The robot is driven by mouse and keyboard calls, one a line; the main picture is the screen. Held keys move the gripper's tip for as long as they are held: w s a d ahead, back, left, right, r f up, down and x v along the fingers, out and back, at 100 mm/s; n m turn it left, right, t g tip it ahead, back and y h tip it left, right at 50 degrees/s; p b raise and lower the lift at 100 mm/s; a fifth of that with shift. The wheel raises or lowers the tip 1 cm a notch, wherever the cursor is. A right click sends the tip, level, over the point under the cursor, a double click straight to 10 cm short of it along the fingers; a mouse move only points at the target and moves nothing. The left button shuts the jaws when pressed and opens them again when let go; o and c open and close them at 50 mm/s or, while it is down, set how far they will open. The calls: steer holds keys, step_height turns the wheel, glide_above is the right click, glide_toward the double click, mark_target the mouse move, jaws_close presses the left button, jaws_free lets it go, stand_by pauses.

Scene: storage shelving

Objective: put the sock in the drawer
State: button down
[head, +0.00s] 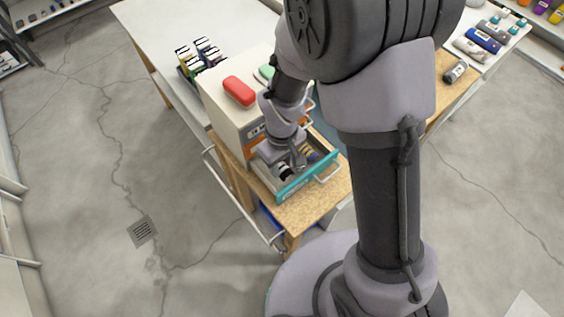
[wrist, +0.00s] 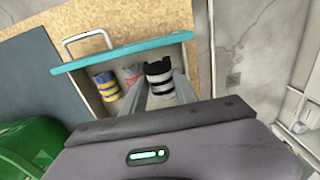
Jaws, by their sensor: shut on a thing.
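The sock (wrist: 159,72), rolled up with black and grey-white stripes, is between the fingers of my gripper (wrist: 159,88) in the wrist view. My gripper is shut on it. The open drawer (wrist: 120,60) has a teal front and a metal handle; the sock is over or inside its right part in that view, and I cannot tell if it touches the bottom. In the head view, my gripper (head: 292,160) reaches down at the open drawer (head: 298,182), and the sock (head: 284,172) shows beside it. The arm hides part of the drawer.
A yellow-and-blue roll (wrist: 105,85) and a grey-and-red item (wrist: 132,72) lie in the drawer. A red case (head: 239,91) sits on top of the drawer unit (head: 222,98). A basket of bottles (head: 200,57) stands behind. The wooden board (head: 325,200) before the drawer is clear.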

mark_target(281, 166)
steer(key=c, duration=0.9)
jaws_free()
step_height(281, 166, up, 18)
steer(key=f+p, duration=0.1)
steer(key=p, duration=0.5)
steer(key=s+d+r+m+t+b, duration=0.2)
steer(key=s+m+b, duration=0.1)
steer(key=s+d+r+m+t+y+b, duration=0.1)
steer(key=s+d+r+m+t+b, duration=0.1)
steer(key=s+r+m, duration=0.1)
steer(key=s+d+r+m+t+y+b, duration=0.1)
steer(key=s+d+r+m+b, duration=0.1)
steer(key=s+m, duration=0.3)
steer(key=shift+s+d+r+t+b, duration=0.15)
steer(key=shift+d+r+t+b, duration=0.2)
steer(key=shift+b, duration=0.45)
steer(key=shift+f, duration=0.1)
